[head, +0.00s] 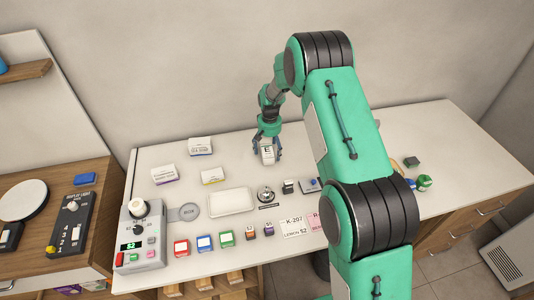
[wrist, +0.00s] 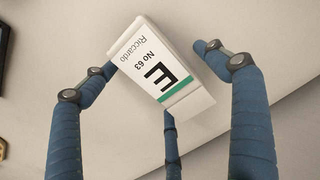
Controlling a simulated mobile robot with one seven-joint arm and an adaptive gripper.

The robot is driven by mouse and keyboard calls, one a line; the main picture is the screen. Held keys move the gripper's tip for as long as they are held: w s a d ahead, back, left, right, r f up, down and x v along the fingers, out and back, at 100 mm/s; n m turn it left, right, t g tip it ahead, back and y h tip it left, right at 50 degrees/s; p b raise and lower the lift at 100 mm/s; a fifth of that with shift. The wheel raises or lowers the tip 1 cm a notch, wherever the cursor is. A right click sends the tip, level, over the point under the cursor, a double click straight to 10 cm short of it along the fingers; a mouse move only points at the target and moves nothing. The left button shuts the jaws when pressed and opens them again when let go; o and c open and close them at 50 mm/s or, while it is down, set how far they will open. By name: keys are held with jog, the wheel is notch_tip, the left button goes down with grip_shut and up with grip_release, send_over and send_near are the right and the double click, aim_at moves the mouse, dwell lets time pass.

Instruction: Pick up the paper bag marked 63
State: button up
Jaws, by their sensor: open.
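The paper bag marked 63 (head: 267,155) is white and stands on the counter in the head view, right under my gripper. In the wrist view the bag (wrist: 150,62) shows its face with "Riccardo", "No 63", a large E and a green stripe. My gripper (head: 268,140) is open, with its blue fingers spread around the bag. In the wrist view the fingers of my gripper (wrist: 155,62) lie on both sides of the bag, with a third finger partly hidden behind it. I cannot tell whether any finger touches it.
White boxes (head: 200,147) lie to the left on the counter (head: 330,120). A shallow tray (head: 232,202), a bell (head: 265,195) and several small coloured boxes (head: 204,243) are nearer the front. A grey device with a dial (head: 140,245) stands at the front left. The counter behind the bag is clear.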

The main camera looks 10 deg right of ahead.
aim_at(270, 148)
dwell(0.4)
jog(key=c, duration=1.4)
jog(key=shift+o, duration=0.2)
jog(key=shift+r, duration=0.1)
jog(key=shift+r+p, duration=0.5)
jog(key=shift+r, duration=4.5)
